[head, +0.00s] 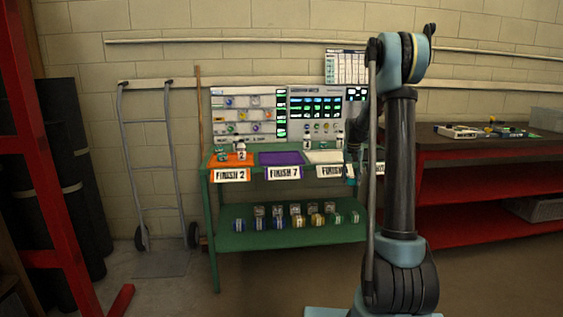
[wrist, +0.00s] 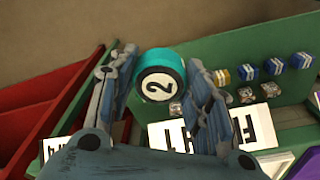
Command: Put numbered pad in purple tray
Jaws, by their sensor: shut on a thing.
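A round teal pad (wrist: 161,74) with a black 2 on a white face is between the fingers of my gripper (wrist: 158,62) in the wrist view. The fingers are shut on its sides. In the head view my gripper (head: 352,160) is at the right end of the green bench, right of the purple tray, partly hidden by my arm. The purple tray (head: 281,158) lies on the bench top behind a "FINISH 7" sign and looks empty. A purple strip (wrist: 304,168) shows at the lower right of the wrist view.
An orange tray (head: 232,160) with small jars stands left of the purple one, and a white tray (head: 324,157) stands right of it. The lower green shelf (head: 290,236) holds several small jars. A red bench (head: 490,155) stands on the right.

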